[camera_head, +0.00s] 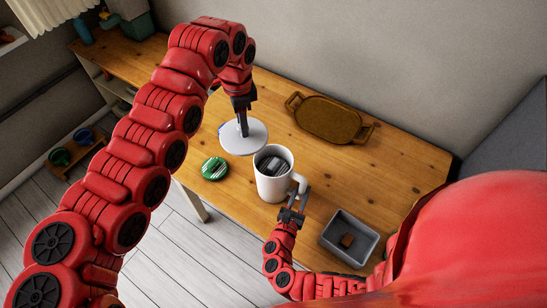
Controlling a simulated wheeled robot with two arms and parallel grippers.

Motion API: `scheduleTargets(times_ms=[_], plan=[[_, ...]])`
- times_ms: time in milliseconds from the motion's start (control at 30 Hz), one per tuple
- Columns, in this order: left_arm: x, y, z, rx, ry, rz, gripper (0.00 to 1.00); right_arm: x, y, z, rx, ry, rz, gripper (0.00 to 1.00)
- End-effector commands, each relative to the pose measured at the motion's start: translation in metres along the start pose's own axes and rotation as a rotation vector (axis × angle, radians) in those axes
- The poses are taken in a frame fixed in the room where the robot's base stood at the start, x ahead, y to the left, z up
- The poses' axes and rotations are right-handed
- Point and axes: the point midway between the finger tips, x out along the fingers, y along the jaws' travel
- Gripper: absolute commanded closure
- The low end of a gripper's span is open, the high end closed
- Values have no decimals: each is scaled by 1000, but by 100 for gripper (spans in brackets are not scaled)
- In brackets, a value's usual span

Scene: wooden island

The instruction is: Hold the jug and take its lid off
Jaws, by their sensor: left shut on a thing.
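The white jug (266,188) stands upright on the wooden table, its top open and dark grey shapes showing inside. Its handle (301,182) points right. The white round lid (237,146) is off the jug, up and left of its mouth. My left gripper (243,130) is shut on the lid from above. My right gripper (294,204) is at the jug's handle, with its fingers close against it. Whether they grip the handle is too small to tell.
A green round item (214,168) lies left of the jug. A grey bin (350,238) with a small brown block (347,241) stands to the right. A brown tray (327,119) with handles lies at the back. The table (400,162) is clear at right.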

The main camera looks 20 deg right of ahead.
Motion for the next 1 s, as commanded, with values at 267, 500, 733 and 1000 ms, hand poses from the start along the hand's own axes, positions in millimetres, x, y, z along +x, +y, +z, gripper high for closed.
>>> scheduleTargets(times_ms=[267, 500, 733, 1000], plan=[[0, 0, 0, 0, 0, -1, 100, 0, 0, 0, 0, -1, 0, 100], [0, 0, 0, 0, 1, -1, 100, 0, 0, 0, 0, -1, 0, 36], [0, 0, 0, 0, 1, -1, 100, 0, 0, 0, 0, 0, 0, 36], [0, 0, 0, 0, 1, -1, 100, 0, 0, 0, 0, 0, 0, 36]])
